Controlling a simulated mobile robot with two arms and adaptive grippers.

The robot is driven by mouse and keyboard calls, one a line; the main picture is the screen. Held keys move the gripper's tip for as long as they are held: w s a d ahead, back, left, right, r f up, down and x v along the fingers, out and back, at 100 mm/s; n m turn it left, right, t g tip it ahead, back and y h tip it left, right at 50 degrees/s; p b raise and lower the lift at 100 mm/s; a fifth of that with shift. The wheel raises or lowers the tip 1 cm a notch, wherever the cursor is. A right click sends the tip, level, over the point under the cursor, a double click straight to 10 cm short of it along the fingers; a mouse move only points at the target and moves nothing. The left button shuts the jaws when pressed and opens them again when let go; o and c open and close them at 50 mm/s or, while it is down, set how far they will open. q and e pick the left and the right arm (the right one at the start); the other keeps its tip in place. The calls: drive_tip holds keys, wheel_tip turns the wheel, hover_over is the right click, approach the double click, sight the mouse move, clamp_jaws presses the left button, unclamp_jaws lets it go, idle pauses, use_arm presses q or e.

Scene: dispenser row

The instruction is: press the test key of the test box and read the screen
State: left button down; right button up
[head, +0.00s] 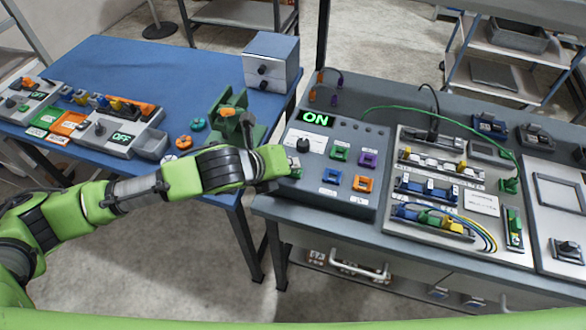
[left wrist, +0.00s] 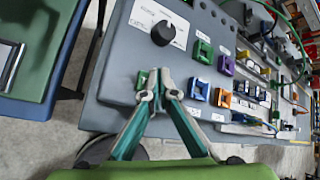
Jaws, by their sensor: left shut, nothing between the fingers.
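The grey test box (head: 345,145) sits at the left end of the grey bench. Its screen (head: 315,119) shows ON in green letters. A black knob (head: 302,145) is below the screen, with green, purple, blue and orange sockets to its right. My left gripper (head: 290,172) is shut and empty at the box's near left corner. In the left wrist view its fingertips (left wrist: 158,88) are together beside a small green key (left wrist: 141,80), below the black knob (left wrist: 162,33). Contact cannot be told. The screen is outside the left wrist view. My right gripper is not in view.
A panel with wires and connectors (head: 480,205) lies right of the box. A blue table (head: 180,75) at left holds a box whose screen reads OFF (head: 123,138), a green stand (head: 228,112) and a grey box (head: 270,60). A gap separates table and bench.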

use_arm(q)
drive_tip(key=shift+f, duration=0.5)
idle(0.5)
drive_tip(key=shift+r+p, duration=0.9)
drive_tip(key=shift+p, duration=0.1)
drive_tip(key=shift+r, duration=0.15)
wheel_tip(320, 180, up, 5)
drive_tip(key=p, duration=0.5)
drive_tip(key=shift+p, duration=0.3)
